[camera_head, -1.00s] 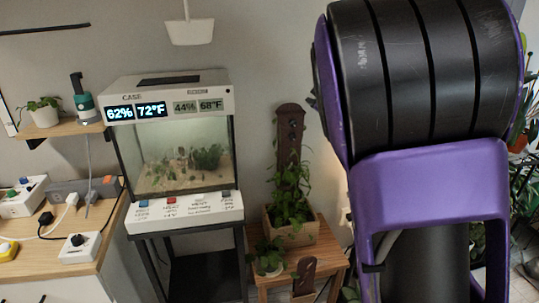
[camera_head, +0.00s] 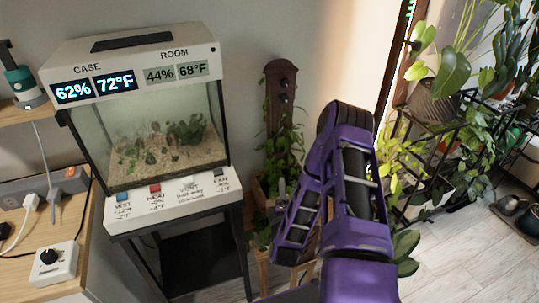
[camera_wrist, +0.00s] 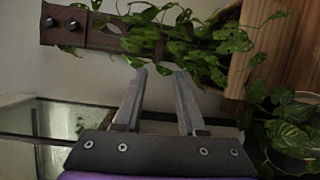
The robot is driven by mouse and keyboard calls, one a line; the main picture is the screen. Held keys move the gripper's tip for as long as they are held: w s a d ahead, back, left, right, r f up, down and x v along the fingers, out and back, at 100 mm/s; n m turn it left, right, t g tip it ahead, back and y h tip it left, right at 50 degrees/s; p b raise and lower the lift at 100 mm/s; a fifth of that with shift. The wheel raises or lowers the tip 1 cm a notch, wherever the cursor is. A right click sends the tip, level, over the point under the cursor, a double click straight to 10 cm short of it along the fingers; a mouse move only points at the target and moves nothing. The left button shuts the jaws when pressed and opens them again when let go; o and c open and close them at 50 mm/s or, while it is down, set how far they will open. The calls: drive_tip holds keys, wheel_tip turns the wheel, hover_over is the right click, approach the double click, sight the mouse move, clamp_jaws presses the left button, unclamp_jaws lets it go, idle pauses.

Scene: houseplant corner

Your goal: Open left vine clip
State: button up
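A tall dark brown board (camera_head: 279,77) stands behind a leafy vine (camera_head: 284,150) in the head view. Two dark round fittings (camera_head: 284,91) sit on its upper part; I cannot tell whether they are the vine clips or whether either is open. The wrist view shows the board (camera_wrist: 95,38) lying sideways, the fittings (camera_wrist: 62,23) at its left end, and the vine (camera_wrist: 190,45) spread across it. My gripper (camera_wrist: 160,72) is open and empty, its fingertips apart and pointing at the vine and board. In the head view my gripper (camera_head: 281,190) is in front of the vine, its fingers small.
A terrarium case (camera_head: 150,130) with lit displays stands left of the vine. A power strip (camera_head: 55,188) and a white dial box (camera_head: 50,263) lie on the left worktop. Leafy plants crowd a dark rack (camera_head: 455,130) at right. Floor (camera_head: 470,255) is clear at lower right.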

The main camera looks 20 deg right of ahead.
drive_tip(key=b+x, duration=0.1)
drive_tip(key=x, duration=1.6)
drive_tip(key=shift+d, duration=0.25)
drive_tip(key=shift+f, duration=0.1)
clamp_jaws()
idle(0.5)
